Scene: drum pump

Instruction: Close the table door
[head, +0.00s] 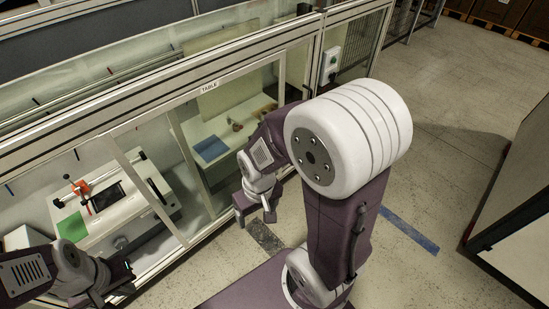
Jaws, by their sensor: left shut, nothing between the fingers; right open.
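The table enclosure (209,92) runs diagonally across the left, with a "TABLE" label on its upper rail. Its framed glass door panel (192,152) stands below the label. An opening shows to the left of that panel, with the bench inside in plain view. How far the door stands open is hard to tell. My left gripper (118,283) is shut and empty at the lower left, near the enclosure's bottom rail; whether it touches the frame is unclear. My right gripper (256,208) is open and empty in front of the enclosure's right part.
Inside the enclosure are a white device with an orange-red part (80,188), a green sheet (72,227) and a blue sheet (211,149). A control box (331,62) is on the right post. A pale cabinet (518,220) stands at right. The floor between is clear.

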